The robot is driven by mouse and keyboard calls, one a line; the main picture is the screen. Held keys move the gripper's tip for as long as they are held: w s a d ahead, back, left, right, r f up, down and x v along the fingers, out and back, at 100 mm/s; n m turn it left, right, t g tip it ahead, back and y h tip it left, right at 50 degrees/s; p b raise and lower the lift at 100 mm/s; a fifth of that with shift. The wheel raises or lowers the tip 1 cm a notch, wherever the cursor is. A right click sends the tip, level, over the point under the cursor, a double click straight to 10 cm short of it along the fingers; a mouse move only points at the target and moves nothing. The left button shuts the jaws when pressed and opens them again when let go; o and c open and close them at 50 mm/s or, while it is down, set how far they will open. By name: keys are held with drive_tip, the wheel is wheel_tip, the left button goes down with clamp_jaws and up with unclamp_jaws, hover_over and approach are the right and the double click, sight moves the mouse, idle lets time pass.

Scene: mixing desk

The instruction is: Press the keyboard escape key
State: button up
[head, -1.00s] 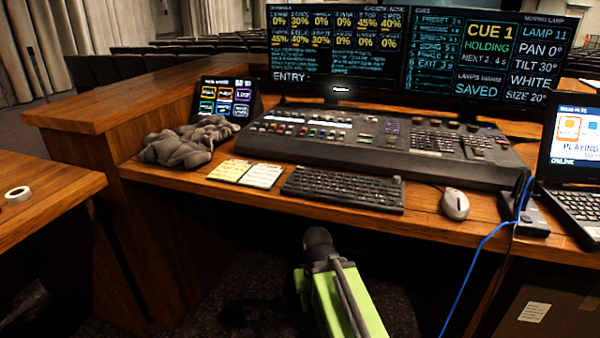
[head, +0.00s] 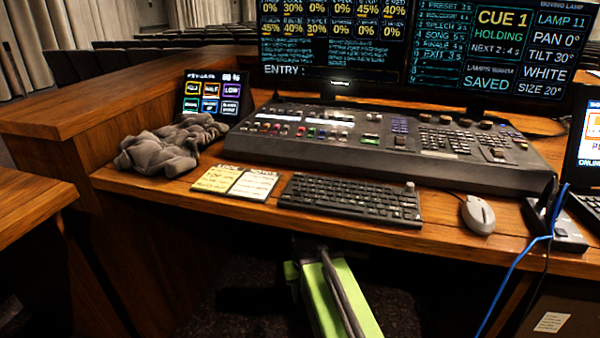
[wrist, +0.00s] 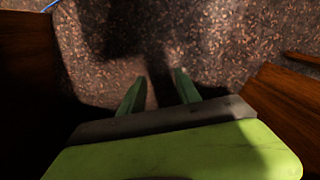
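The black keyboard (head: 350,200) lies flat on the wooden desk, near its front edge, in the head view. Its escape key is too small to pick out; the keyboard's far left corner is uncovered. My green arm link shows below the desk's front edge, in front of the keyboard. The gripper end is hidden in the head view. In the wrist view my gripper (wrist: 159,82) has its two dark green fingers apart, with nothing between them. It points down at the speckled carpet, and the keyboard is out of that view.
Notes (head: 236,181) and a grey crumpled cloth (head: 170,145) lie left of the keyboard. A mouse (head: 478,214) is to its right. The mixing console (head: 370,140) stands behind. A blue cable (head: 508,272) hangs over the right front edge. Wood panels flank the wrist view.

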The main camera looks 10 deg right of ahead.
clamp_jaws()
drive_tip(key=shift+s, duration=0.1)
idle(1.5)
